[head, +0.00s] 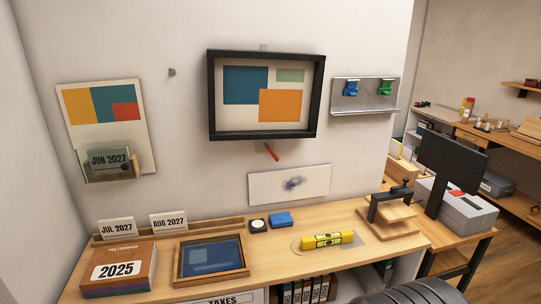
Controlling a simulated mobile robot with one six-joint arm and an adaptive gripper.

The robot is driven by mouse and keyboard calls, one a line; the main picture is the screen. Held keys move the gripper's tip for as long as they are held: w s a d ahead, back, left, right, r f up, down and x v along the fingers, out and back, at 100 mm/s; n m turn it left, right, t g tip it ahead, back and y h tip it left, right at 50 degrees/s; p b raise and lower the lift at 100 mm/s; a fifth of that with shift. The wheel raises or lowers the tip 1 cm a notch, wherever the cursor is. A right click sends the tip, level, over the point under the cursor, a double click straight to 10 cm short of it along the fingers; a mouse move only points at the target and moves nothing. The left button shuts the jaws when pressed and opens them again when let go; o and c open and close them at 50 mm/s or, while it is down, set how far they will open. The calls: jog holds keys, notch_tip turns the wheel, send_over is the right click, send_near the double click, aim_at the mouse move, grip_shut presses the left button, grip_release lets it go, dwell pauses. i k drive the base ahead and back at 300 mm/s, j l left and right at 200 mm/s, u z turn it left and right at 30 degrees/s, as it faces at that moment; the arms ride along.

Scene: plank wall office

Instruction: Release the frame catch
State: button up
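A black-framed picture (212,100) with blue, green and orange blocks hangs on the wall at the upper middle. A small red catch lever (271,152) sits on the wall just below the frame's bottom edge. It slants down to the right from a small grey mount. I cannot tell whether the lever touches the frame. A small grey tab (263,47) shows above the frame's top edge. My gripper's fingers are not in view; a dark ribbed rounded shape, perhaps part of my arm, shows at the bottom right edge.
A metal shelf (365,108) with blue and green clips hangs right.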

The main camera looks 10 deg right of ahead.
aim_at(269, 150)
jog(key=i+l, duration=0.15)
jog(key=i, duration=1.2)
